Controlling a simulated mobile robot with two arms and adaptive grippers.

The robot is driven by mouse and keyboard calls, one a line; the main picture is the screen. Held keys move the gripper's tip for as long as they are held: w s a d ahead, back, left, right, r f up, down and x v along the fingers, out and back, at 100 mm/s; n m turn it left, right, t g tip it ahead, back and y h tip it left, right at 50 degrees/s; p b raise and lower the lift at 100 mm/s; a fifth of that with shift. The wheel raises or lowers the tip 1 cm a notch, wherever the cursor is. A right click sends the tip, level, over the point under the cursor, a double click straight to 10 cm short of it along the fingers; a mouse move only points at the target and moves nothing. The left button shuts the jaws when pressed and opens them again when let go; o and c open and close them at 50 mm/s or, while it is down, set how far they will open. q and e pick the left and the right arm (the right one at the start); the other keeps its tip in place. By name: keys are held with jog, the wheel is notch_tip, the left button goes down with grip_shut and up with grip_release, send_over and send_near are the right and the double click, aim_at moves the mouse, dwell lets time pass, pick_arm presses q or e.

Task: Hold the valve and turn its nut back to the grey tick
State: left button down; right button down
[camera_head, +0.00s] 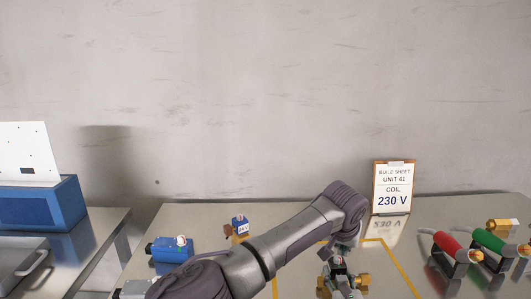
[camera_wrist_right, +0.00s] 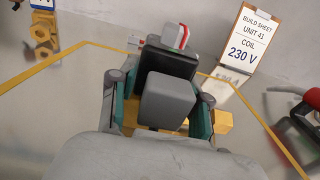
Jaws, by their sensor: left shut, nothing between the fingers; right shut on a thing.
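The valve is a brass-coloured body; its right end shows in the head view (camera_head: 362,283) and in the right wrist view (camera_wrist_right: 222,122). Its middle is covered by grippers. A small red-and-white part (camera_wrist_right: 181,37) shows beyond the dark block in the right wrist view. The nut and the grey tick cannot be made out.
The build sheet (camera_head: 393,188) stands at the back and reads 230 V. Red (camera_head: 450,246) and green (camera_head: 488,240) cylinders on dark stands are at the right. Yellow lines (camera_head: 402,272) mark the metal bench.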

jog(key=shift+c, duration=2.2)
grip_release()
jog(key=s, duration=0.8)
jog(key=shift+f, duration=0.1)
jog(key=shift+w, duration=4)
